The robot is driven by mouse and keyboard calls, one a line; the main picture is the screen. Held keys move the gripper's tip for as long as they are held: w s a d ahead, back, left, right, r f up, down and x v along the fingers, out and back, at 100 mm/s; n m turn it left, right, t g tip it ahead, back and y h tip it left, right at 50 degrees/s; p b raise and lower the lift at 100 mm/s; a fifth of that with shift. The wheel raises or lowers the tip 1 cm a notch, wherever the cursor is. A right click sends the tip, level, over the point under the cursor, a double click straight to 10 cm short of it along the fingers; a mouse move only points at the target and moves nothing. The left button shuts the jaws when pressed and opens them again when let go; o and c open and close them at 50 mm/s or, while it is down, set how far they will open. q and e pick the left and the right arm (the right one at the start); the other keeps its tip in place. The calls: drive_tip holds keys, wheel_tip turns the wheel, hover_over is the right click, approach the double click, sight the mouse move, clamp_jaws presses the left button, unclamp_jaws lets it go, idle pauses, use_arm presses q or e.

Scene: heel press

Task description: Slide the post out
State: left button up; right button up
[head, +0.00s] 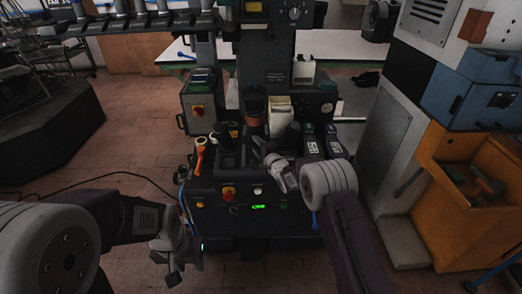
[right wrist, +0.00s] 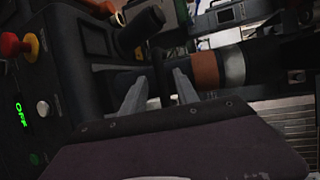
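The post (head: 253,124) stands upright at the middle of the dark press in the head view, as a dark cylinder with a brown part. In the right wrist view it lies sideways, with a brown band (right wrist: 207,71) and a silver ring next to it. My right gripper (head: 261,150) is at the post's lower part. In the right wrist view its two grey fingers (right wrist: 160,82) are apart, with a dark part showing between them. I cannot tell whether they touch it. My left gripper (head: 173,272) hangs low at the front left, away from the post. Its finger gap is unclear.
A red button (head: 228,191) and a lit green display (head: 259,207) are on the press front. An orange-handled lever (head: 200,150) and a black knob (right wrist: 141,31) stand left of the post.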

drive_tip(key=v, duration=0.8)
drive_tip(key=shift+a, duration=0.1)
drive_tip(key=s+d+r+t+h+p, duration=0.1)
drive_tip(key=d+r+p, duration=0.35)
drive_tip(key=r, duration=0.55)
drive_tip(key=s+d+r+h+p, duration=0.1)
drive_tip(key=d+r+p, duration=0.3)
drive_tip(key=r, duration=0.6)
drive_tip(key=s+d+f+n+g+h+p, duration=0.1)
drive_tip(key=s+f+n+g, duration=0.3)
drive_tip(key=s, duration=0.7)
drive_tip(key=s+d+f+n+g+h+p, duration=0.1)
drive_tip(key=s+d+f+n+g, duration=0.2)
drive_tip(key=s, duration=0.8)
drive_tip(key=s+d+f+n+g+h+p, duration=0.1)
drive_tip(key=s+f+n+g+h, duration=0.1)
drive_tip(key=s+f+n+g, duration=0.5)
drive_tip(key=s, duration=0.4)
drive_tip(key=shift+s+d+f, duration=0.2)
drive_tip(key=shift+d+f, duration=0.15)
drive_tip(key=shift+d, duration=0.05)
